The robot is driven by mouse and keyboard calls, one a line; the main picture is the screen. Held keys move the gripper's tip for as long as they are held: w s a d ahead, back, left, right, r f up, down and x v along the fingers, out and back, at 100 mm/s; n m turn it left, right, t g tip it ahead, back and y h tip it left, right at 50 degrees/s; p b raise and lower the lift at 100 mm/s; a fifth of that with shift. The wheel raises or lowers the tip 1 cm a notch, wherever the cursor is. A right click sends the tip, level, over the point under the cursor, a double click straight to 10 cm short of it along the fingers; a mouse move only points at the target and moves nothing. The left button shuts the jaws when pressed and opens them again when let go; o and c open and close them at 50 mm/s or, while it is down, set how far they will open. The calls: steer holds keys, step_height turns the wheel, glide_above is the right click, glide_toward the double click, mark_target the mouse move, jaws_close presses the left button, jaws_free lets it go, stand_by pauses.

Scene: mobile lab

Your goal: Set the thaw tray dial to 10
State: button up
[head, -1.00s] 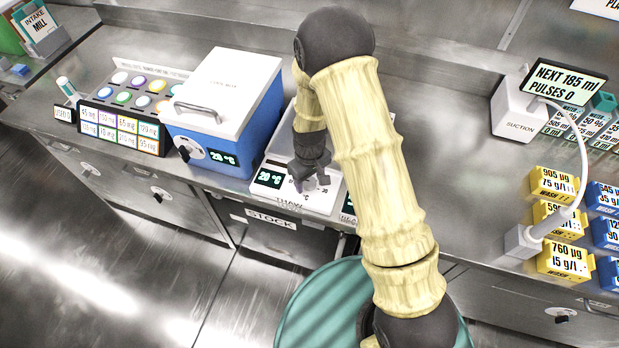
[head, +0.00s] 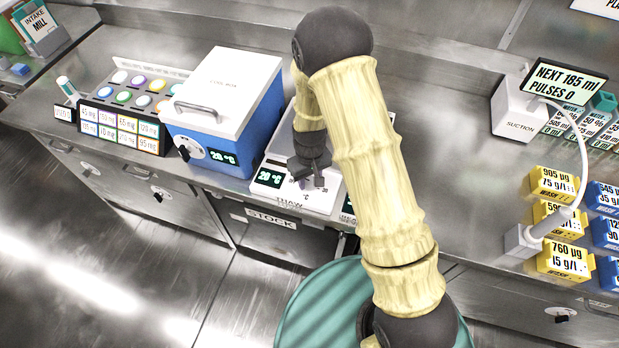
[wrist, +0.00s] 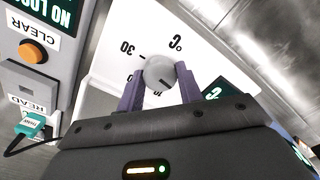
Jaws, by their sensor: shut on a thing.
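The thaw tray (head: 318,199) is a white unit on the bench, with a dark display (head: 269,179) reading about 20 °C on its front left. In the wrist view its white face (wrist: 110,65) carries a "30" mark and a "°C" mark. The round grey dial (wrist: 158,72) has a dark pointer line. My gripper (head: 306,184) is at the front of the tray. In the wrist view my gripper's purple fingers (wrist: 160,88) are shut on the dial, one on each side. The head view hides the dial behind the gripper, and the 10 mark cannot be made out.
A blue cool box (head: 225,105) with a white lid stands close to the left of the tray. A grey unit with an orange button (wrist: 33,51) is close beside the gripper in the wrist view.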

mark_target(310, 181)
steer(key=m, duration=0.5)
steer(key=m+p, duration=0.1)
steer(key=m, duration=0.3)
steer(key=shift+m, duration=0.4)
steer(key=o, duration=1)
steer(key=shift+r, duration=0.15)
step_height(310, 181, up, 17)
steer(key=shift+r+b, duration=0.1)
steer(key=shift+b, duration=0.25)
